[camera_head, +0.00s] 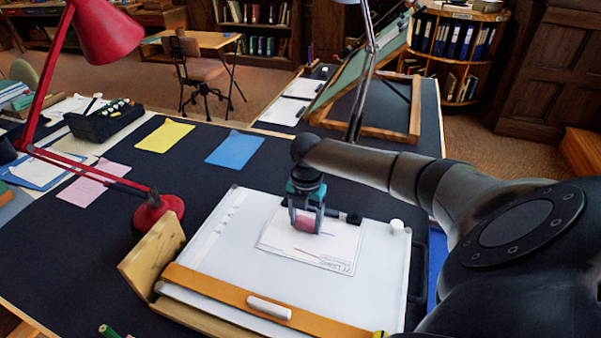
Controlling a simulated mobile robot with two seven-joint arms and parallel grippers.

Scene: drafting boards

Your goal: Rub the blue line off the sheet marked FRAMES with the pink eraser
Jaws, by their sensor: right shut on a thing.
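My right gripper (305,222) points down over a white drawing board (362,292) and is shut on the pink eraser (305,222). The eraser is low over a white sheet (290,243), at or just above its surface; I cannot tell if it touches. A short blue line (327,234) shows on the sheet just right of the gripper. A red line (306,252) lies nearer, below the gripper. Lettering (336,265) at the sheet's near right corner is upside down and too small to read surely. My left gripper is not in view.
A red lamp (158,208) and wooden block (152,254) are left. Yellow (164,136) and blue (235,149) sheets lie behind.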

